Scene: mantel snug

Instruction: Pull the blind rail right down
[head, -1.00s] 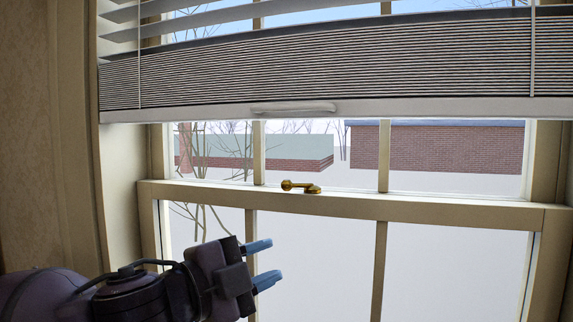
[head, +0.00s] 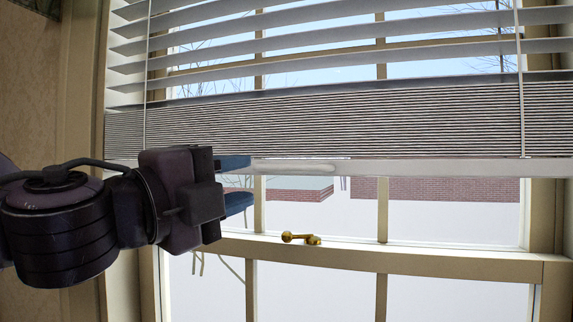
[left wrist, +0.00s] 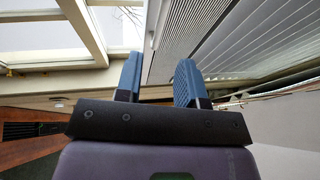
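The blind's pale bottom rail (head: 430,170) hangs level across the upper window, below a stack of gathered slats (head: 340,120). A slim handle (head: 295,167) sits on the rail left of its middle. My left gripper (head: 240,182) is open and empty, just left of the handle in the picture. Its upper finger overlaps the rail's left part, and its lower finger is below the rail; I cannot tell whether they touch it. In the left wrist view, my left gripper (left wrist: 160,80) has a clear gap between its blue fingers, with the rail (left wrist: 154,28) beyond. My right gripper is not in view.
A brass latch (head: 300,238) sits on the window's cross bar (head: 430,262) below the rail. Thin cords (head: 521,80) run down the blind. The window frame and wall (head: 75,100) stand at the left. The space in front of the lower panes is clear.

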